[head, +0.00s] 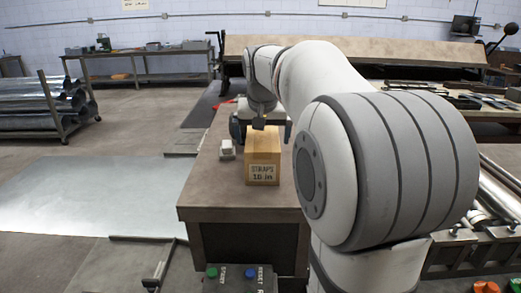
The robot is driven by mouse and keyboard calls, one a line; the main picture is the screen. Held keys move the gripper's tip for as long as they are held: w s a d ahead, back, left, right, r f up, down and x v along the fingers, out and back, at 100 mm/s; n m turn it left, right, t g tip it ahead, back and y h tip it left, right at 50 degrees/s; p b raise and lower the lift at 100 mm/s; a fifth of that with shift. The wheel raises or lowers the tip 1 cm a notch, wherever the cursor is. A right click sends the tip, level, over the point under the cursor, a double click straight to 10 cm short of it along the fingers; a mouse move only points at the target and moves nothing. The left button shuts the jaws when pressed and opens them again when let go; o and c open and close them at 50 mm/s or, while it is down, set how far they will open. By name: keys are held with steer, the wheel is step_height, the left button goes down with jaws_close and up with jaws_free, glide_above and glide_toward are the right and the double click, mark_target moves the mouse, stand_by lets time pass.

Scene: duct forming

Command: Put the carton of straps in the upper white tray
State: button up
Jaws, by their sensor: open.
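The carton of straps (263,173) is a brown box with "STRAPS 10 in" on its front. It stands upright on the brown workbench (210,187), near the front end. My gripper (262,130) is open at the top of the carton, with dark fingers towards its left and right sides. I cannot tell whether the fingers touch it. No white tray can be made out in the head view; my arm hides much of the area to the right.
A small white item (227,149) stands left of the carton. A red object (229,103) lies farther back at the bench's left edge. Sheet metal (85,195) lies on the left floor.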

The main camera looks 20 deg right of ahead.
steer(key=shift+c, duration=0.2)
steer(key=shift+r, duration=0.1)
steer(key=c, duration=1.3)
